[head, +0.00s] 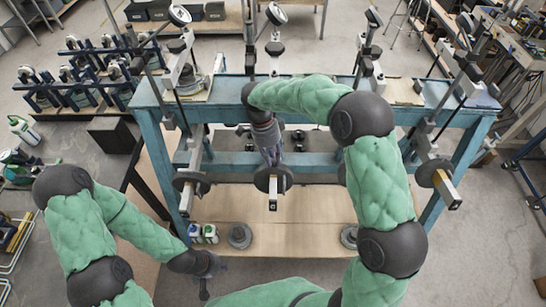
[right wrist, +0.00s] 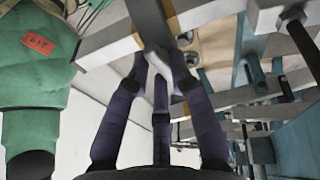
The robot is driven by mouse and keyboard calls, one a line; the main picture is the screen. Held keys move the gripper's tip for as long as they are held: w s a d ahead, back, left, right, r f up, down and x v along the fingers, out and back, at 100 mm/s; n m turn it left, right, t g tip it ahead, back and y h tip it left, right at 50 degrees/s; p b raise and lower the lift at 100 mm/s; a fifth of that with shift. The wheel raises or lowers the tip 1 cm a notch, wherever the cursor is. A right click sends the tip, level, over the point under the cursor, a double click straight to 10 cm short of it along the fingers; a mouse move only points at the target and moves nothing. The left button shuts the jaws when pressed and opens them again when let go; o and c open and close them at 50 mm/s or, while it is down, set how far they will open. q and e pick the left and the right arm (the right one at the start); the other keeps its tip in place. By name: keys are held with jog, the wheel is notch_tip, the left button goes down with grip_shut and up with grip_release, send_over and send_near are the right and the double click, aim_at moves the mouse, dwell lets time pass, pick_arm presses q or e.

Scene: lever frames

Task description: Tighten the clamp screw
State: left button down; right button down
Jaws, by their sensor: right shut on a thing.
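Several lever frames stand along a teal bench (head: 470,125), each with a long metal arm and a round dark weight. My right gripper (head: 272,160) reaches down over the bench at the middle lever frame, just above its round weight (head: 273,179). In the right wrist view its dark fingers (right wrist: 163,75) close together on a small pale grey part (right wrist: 180,70) beside a metal bar (right wrist: 105,38). I cannot tell for certain whether this part is the clamp screw; the fingers cover much of it. My left gripper (head: 204,286) hangs low at the left, apart from the bench; its fingers are too small to read.
A wooden lower shelf (head: 320,205) holds small bottles (head: 203,233) and round metal discs (head: 240,236). A black box (head: 110,134) stands left of the bench.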

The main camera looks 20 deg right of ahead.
jog(key=shift+m+g, duration=0.3)
jog(key=shift+m, duration=0.8)
jog(key=c, duration=1.1)
grip_release()
